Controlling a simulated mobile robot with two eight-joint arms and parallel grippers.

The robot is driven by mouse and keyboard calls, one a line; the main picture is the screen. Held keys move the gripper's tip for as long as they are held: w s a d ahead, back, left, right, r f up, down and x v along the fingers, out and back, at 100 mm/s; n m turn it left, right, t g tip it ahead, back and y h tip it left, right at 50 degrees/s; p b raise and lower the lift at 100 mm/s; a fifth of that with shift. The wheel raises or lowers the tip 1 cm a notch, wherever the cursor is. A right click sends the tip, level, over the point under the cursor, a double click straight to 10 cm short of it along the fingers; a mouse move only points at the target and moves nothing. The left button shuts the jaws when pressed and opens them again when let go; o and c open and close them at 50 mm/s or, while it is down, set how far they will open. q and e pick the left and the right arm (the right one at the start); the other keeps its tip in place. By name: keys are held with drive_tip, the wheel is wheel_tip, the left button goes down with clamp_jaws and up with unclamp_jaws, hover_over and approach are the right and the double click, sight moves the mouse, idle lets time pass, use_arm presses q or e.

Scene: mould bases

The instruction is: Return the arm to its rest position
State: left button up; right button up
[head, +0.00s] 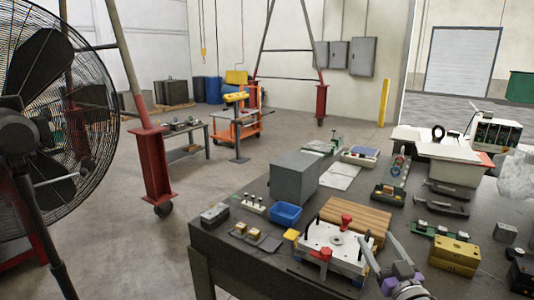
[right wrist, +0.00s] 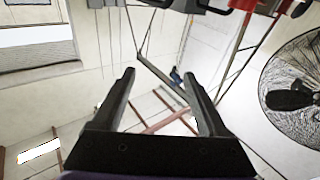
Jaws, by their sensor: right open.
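My right gripper (head: 379,246) is at the front edge of the dark workbench in the head view, low in the picture, beside the white mould plate. Its two fingers stand apart and point up and away from me. In the right wrist view my right gripper (right wrist: 160,75) is open, with nothing between the fingers. Behind them are walls, frame bars and the ceiling side of the hall, seen at a tilt. My left gripper is in neither view.
The workbench (head: 232,252) carries a white mould plate (head: 333,243) with red clamps, a wooden block (head: 356,216), a blue bin (head: 286,214), a grey box (head: 294,177) and yellow blocks (head: 455,254). A large fan (head: 50,120) stands left. Floor between fan and bench is clear.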

use_arm(q)
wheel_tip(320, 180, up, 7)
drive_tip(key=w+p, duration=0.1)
drive_tip(key=p, duration=0.4)
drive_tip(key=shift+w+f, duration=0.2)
use_arm(e)
drive_tip(key=s+a+f+g, duration=0.3)
drive_tip(key=s+f, duration=0.3)
drive_tip(key=s, duration=0.3)
drive_tip(key=s+a+f+m+g+h, duration=0.1)
drive_tip(key=s+a+f+g, duration=0.2)
drive_tip(key=s+f+g, duration=0.3)
drive_tip(key=s+a+f+g, duration=0.3)
drive_tip(key=s+f+g, duration=0.2)
drive_tip(key=s, duration=0.7)
drive_tip(key=shift+a+f+m+h, duration=0.3)
drive_tip(key=shift+f+m, duration=0.1)
drive_tip(key=shift+f, duration=0.5)
drive_tip(key=shift+d+r, duration=0.1)
